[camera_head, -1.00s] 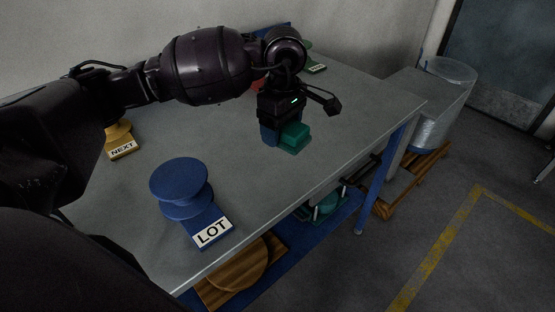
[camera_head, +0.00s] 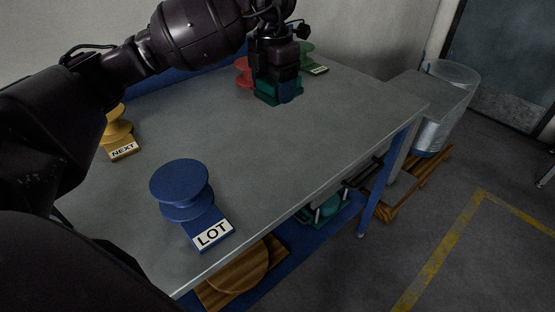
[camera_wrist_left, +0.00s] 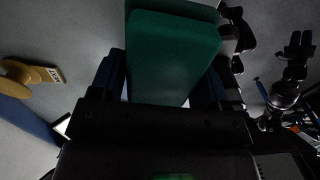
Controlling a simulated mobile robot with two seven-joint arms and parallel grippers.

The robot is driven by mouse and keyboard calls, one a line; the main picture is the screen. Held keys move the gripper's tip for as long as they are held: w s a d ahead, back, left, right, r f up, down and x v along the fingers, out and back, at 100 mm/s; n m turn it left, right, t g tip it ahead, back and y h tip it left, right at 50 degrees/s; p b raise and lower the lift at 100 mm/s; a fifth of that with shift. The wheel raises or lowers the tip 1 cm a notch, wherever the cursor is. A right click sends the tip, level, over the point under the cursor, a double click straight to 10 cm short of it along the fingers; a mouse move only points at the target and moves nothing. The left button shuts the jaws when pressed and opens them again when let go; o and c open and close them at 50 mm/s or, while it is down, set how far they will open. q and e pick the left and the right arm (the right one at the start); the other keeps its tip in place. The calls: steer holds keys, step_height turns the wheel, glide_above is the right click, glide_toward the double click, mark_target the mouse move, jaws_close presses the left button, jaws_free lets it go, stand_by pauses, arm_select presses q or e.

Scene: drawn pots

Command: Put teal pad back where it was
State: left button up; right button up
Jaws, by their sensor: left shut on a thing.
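The teal pad (camera_head: 265,93) is in the jaws of my left gripper (camera_head: 278,86), at the far part of the grey table. In the left wrist view the pad (camera_wrist_left: 172,58) fills the upper middle, between the two dark blue fingers. In the head view the gripper hides part of it. I cannot tell whether the pad touches the table. What looks like my right arm and gripper (camera_wrist_left: 299,48) shows small and dark at the right of the wrist view; its jaws are unclear.
A red spool (camera_head: 243,72) stands just left of my gripper, and a green spool (camera_head: 306,54) with a tag behind it to the right. A yellow spool (camera_head: 118,128) tagged NEXT and a blue spool (camera_head: 180,184) tagged LOT stand nearer. The table's middle (camera_head: 270,150) is clear.

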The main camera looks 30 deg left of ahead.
arm_select(q)
steer(key=b, duration=0.1)
glide_above(274, 165)
step_height(274, 165, down, 15)
steer(key=shift+r, duration=0.1)
steer(key=shift+f+b, duration=0.35)
steer(key=shift+f, duration=1.95)
steer(key=shift+f, duration=0.2)
steer(key=o, duration=0.8)
steer(key=shift+o, duration=0.5)
